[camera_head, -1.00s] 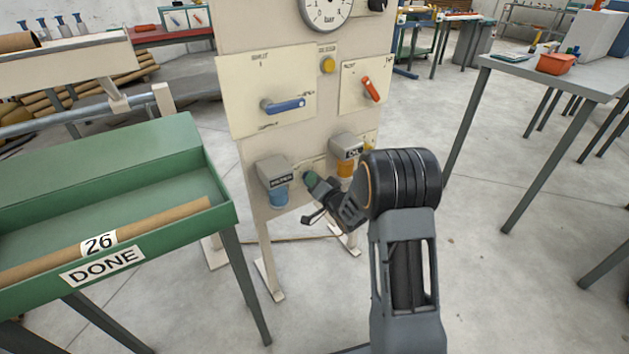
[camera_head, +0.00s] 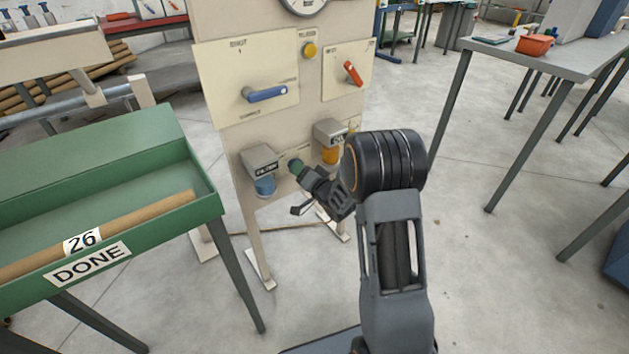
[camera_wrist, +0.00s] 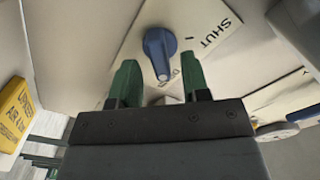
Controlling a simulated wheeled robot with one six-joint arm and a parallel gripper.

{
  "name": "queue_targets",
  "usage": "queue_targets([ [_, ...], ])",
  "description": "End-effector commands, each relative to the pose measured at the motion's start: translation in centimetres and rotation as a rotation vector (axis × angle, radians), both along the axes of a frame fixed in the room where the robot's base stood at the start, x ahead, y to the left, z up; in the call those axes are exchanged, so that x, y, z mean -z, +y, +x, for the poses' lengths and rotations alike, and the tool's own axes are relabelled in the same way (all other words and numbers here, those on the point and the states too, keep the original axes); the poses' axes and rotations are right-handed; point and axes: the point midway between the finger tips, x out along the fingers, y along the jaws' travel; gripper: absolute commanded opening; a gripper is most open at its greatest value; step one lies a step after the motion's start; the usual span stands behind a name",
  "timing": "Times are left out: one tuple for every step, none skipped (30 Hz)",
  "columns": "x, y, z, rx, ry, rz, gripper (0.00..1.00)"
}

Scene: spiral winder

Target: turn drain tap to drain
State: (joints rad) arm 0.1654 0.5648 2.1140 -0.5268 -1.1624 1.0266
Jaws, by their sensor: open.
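The drain tap is a blue knob (camera_wrist: 159,52) on a pale label plate (camera_wrist: 190,25) in the wrist view. The plate reads SHUT at the upper right, and the wording below the knob is partly covered. The knob's narrow grip points down in the picture, towards the gap between my fingers. My gripper (camera_wrist: 160,82) is open, with one green fingertip on each side of the knob's lower end; I cannot tell whether they touch it. In the head view my gripper (camera_head: 296,166) is at the lower panel, and the tap is hidden behind it.
The panel (camera_head: 225,155) carries a blue lever (camera_head: 265,94), a red handle (camera_head: 352,73) and a yellow button (camera_head: 309,49). A filter unit (camera_head: 263,170) and an orange-bowled unit (camera_head: 330,143) flank my gripper closely.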

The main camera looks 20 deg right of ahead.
Motion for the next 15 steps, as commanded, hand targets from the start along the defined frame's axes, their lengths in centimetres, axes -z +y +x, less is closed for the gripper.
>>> queue_targets([
  [-0.2,-0.3,-0.8,0.001,0.002,0.001,0.43],
  [-0.3,-0.4,-1.2,0.001,0.002,0.001,0.43],
  [-0.3,-0.7,-2.0,0.002,0.001,0.002,0.43],
  [-0.3,-0.9,-2.6,0.004,0.003,0.001,0.43],
  [-0.3,-1.1,-3.2,0.004,0.001,0.002,0.43],
  [-0.3,-1.4,-4.0,0.003,0.002,0.001,0.43],
  [-0.3,-1.5,-4.7,0.003,0.002,0.001,0.43],
  [-0.3,-1.8,-5.2,0.004,0.001,0.002,0.43],
  [-0.3,-2.0,-6.0,0.004,0.001,0.002,0.43],
  [-0.3,-2.2,-6.6,0.003,0.002,0.002,0.43],
  [-0.3,-2.3,-7.1,0.003,0.001,0.003,0.43],
  [-0.2,-2.6,-7.8,0.004,0.001,0.002,0.43],
  [-0.2,-2.8,-8.3,0.004,0.001,0.001,0.43],
  [-0.2,-2.9,-8.8,0.002,0.001,0.002,0.43],
  [-0.2,-3.1,-9.3,0.003,0.001,0.002,0.43],
])
